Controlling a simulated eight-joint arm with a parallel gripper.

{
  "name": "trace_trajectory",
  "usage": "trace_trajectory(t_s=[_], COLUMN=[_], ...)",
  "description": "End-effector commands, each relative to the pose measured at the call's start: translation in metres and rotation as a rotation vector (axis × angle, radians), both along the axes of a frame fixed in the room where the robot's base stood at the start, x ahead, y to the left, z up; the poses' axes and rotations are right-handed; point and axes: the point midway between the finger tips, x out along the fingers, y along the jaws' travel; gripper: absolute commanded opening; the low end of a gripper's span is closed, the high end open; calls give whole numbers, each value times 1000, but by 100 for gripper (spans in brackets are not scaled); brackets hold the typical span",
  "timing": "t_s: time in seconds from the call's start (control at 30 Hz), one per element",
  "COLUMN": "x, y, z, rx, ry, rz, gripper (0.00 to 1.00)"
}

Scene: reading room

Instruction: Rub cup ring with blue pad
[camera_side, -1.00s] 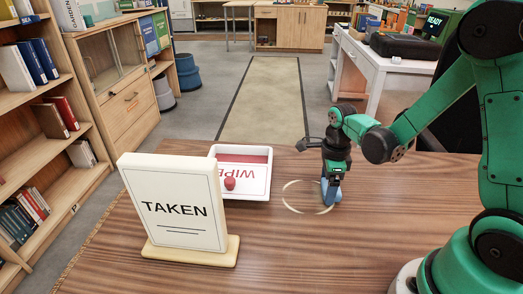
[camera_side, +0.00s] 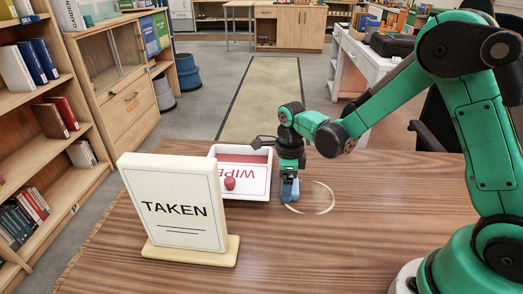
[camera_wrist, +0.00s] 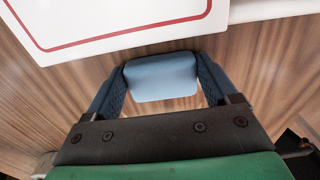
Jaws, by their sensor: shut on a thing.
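My gripper (camera_side: 289,191) is shut on the blue pad (camera_wrist: 163,78). In the side view the pad is low at the table top, at the left edge of the pale cup ring (camera_side: 328,201). Part of the ring's left side is hidden behind the pad and fingers. In the wrist view the pad sits between the two blue fingers, over wood grain. The ring cannot be made out there. I cannot tell whether the pad presses on the wood.
A white tray (camera_side: 262,192) marked WIPE, with a red-knobbed thing (camera_side: 230,183) in it, stands just left of my gripper. A cream TAKEN sign (camera_side: 180,211) stands at the front left. The table (camera_side: 330,255) is clear in front and right of the ring.

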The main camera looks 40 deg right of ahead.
Motion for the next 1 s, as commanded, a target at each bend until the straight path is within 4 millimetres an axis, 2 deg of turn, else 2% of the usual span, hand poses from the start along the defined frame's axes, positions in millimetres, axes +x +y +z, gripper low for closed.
trace_trajectory(t_s=[0.07, 0.23, 1.0], x=[2, -10, -60], y=[6, 16, -35], z=[0, 0, 1], rx=[0, 0, 0], ry=[0, 0, 0], rz=[3, 3, -3], gripper=[31, 31, 31])
